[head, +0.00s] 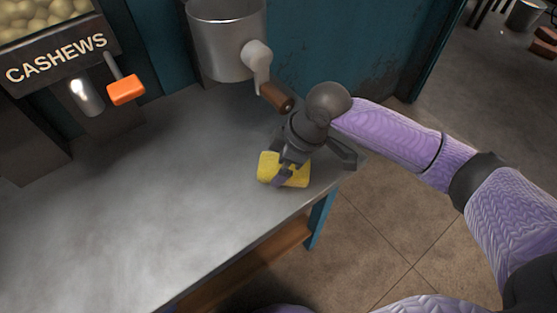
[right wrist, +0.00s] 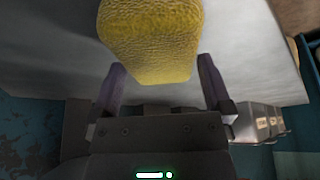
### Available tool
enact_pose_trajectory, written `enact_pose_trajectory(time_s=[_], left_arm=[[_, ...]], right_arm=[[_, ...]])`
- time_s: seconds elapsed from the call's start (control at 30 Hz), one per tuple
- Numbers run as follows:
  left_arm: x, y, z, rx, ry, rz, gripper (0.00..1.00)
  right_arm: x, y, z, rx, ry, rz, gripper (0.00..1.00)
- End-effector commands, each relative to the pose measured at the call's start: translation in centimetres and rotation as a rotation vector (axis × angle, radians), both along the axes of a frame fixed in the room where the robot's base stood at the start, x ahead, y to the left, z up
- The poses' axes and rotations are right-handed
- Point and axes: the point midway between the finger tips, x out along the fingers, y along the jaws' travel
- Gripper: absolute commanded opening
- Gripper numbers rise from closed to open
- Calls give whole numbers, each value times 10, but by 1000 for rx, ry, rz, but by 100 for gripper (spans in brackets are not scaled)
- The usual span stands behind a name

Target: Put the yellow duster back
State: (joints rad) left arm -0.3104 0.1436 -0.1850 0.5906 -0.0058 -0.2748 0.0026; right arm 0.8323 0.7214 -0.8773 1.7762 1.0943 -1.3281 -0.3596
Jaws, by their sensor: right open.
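The yellow duster (head: 267,168) is a small yellow block on the grey metal table, near its right front corner. My right gripper (head: 283,175) is at the duster, with its dark fingers partly in front of it. In the right wrist view the textured yellow duster (right wrist: 152,40) fills the top middle. There the right gripper (right wrist: 160,75) is open, its two purple fingertips apart on either side of the duster's near end. I cannot tell whether the fingers touch it. My left gripper is not in view.
The grey table (head: 140,200) has wide bare room to the left of the duster. A cashew dispenser (head: 60,60) with an orange handle (head: 125,90) stands at the back left. A metal pot-like container (head: 228,40) with a wooden-handled crank (head: 275,95) hangs over the back edge.

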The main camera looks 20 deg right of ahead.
Motion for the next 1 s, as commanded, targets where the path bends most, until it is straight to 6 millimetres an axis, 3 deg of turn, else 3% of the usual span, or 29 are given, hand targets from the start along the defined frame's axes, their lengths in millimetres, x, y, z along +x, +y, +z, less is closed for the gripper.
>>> enact_pose_trajectory(time_s=[0.03,0.1,0.33,0.47,1.0], left_arm=[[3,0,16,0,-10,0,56],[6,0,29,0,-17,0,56],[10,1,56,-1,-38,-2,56],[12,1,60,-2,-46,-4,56],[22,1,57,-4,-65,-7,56]], right_arm=[[-2,-5,23,-2,-8,-1,100],[-4,-12,44,-1,-10,-3,100],[-14,-32,91,0,-5,-1,100],[-16,-36,100,1,-3,0,100],[-16,-36,99,1,-2,0,100]])
